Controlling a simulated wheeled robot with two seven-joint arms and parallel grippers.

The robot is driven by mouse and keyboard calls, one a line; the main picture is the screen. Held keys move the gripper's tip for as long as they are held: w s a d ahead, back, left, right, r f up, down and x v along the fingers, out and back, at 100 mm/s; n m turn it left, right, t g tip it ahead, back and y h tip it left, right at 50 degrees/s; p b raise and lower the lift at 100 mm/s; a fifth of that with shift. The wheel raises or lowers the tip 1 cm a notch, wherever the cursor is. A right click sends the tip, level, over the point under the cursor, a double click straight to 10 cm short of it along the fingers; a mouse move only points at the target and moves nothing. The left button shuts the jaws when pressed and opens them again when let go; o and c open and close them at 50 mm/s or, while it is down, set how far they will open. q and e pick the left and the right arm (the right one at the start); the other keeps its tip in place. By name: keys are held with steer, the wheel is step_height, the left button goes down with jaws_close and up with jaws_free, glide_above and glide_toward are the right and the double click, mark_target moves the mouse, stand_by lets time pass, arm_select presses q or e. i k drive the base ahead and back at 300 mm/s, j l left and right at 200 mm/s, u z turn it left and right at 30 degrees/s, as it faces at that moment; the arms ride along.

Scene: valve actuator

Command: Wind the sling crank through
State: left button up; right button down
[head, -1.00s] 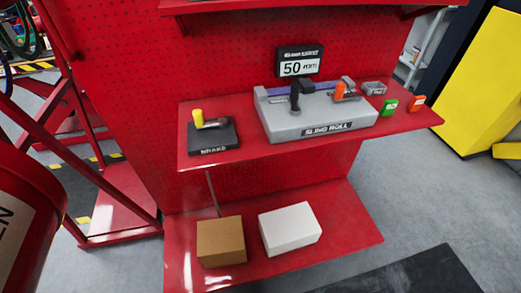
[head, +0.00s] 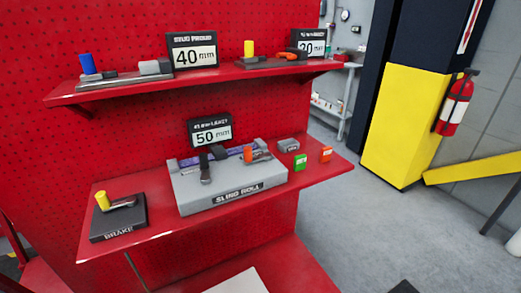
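The sling roll unit (head: 225,190), a grey block labelled "SLING ROLL", sits on the middle red shelf in the head view. On its top are a black upright handle (head: 205,168), an orange-tipped lever (head: 250,154) and a purple strip along the back; which of these is the sling crank I cannot tell for sure. Behind it a display (head: 211,132) reads 50 mm. At the left of the same shelf is a dark block labelled "BRAKE" (head: 118,222) with a yellow-knobbed lever (head: 102,202). Neither of my grippers is in view.
The upper shelf (head: 215,74) holds a blue-knobbed device (head: 88,66), a 40 mm display (head: 192,52), a yellow-knobbed device (head: 249,50) and a 20 mm display (head: 310,45).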

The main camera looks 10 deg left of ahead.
mark_target(204, 179)
steer(key=i+l+z, duration=0.1)
steer(key=l+z, duration=0.15)
steer(key=z, duration=0.15)
steer(key=i+l+z, duration=0.15)
steer(key=z, duration=0.25)
steer(key=i+l+z, duration=0.15)
steer(key=z, duration=0.3)
steer(key=i+l+z, duration=0.2)
steer(key=z, duration=0.2)
steer(key=i+l+z, duration=0.1)
steer(key=i+z, duration=0.15)
steer(key=i, duration=0.85)
steer(key=i+u, duration=0.35)
steer(key=i+l+u, duration=0.15)
steer(key=i+u, duration=0.15)
steer(key=i, duration=0.2)
steer(key=i+l+u, duration=0.2)
steer(key=i+u, duration=0.15)
steer(key=i+j+u, duration=0.15)
steer(key=u, duration=0.3)
steer(key=i+u, duration=0.3)
steer(key=u, duration=0.15)
steer(key=i+u, duration=0.25)
steer(key=u, duration=0.2)
steer(key=i+l+u, duration=0.1)
steer(key=u, duration=0.35)
steer(key=i+l+u, duration=0.2)
steer(key=u, duration=0.25)
steer(key=i+u, duration=0.9)
steer(key=u, duration=0.15)
